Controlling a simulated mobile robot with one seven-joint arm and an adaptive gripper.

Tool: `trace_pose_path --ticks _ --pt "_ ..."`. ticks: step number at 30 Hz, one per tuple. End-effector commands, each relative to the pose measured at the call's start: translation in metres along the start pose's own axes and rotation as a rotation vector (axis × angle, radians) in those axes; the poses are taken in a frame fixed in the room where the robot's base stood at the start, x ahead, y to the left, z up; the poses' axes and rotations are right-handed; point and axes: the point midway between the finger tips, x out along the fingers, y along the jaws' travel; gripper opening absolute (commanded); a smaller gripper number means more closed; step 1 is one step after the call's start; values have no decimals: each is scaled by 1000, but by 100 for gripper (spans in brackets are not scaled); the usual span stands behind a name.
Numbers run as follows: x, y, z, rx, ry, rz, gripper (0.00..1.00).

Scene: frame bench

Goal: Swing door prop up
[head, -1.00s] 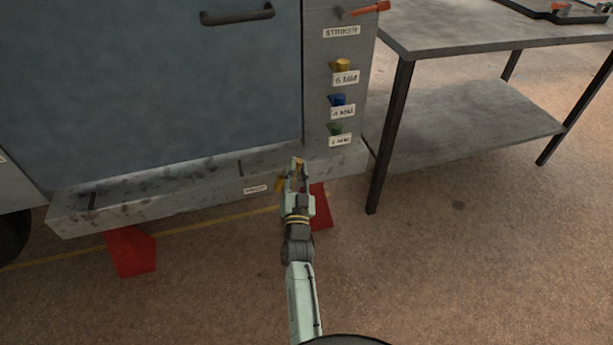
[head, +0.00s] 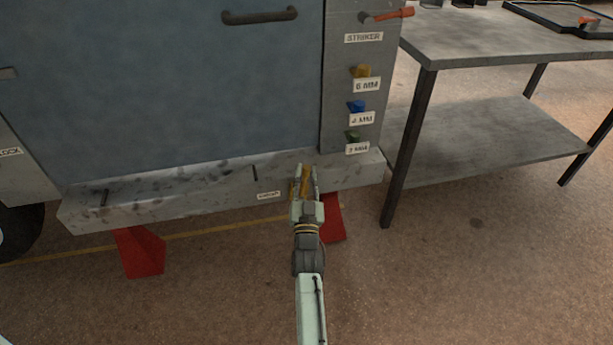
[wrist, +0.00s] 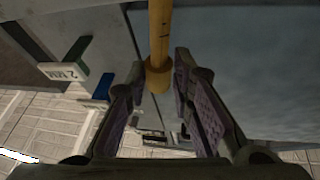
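The door prop (head: 305,184) is a yellow-orange rod at the lower front sill, just right of a small white label. In the wrist view the prop (wrist: 160,35) comes down from the top edge and ends in a thicker collar between the fingertips. My gripper (head: 307,169) is at the prop, and its fingers show on either side of it. In the wrist view my gripper (wrist: 158,72) is open, with a gap between each finger pad and the rod. The large blue-grey door (head: 170,90) hangs above the sill and looks closed.
The sill (head: 170,200) runs along the door's bottom. The right post carries a red-handled striker (head: 390,14) and yellow, blue (head: 356,106) and green tabs with labels. Red supports (head: 140,253) stand below. A metal table (head: 500,40) is at right; the front floor is clear.

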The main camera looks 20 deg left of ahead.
Motion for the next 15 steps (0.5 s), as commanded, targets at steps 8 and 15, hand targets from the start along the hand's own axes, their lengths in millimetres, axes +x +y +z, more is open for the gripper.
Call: trace_pose_path --ticks 8,15 --pt "0 -1 0 3 1 -2 40" --pt "-1 0 1 4 -1 0 40"
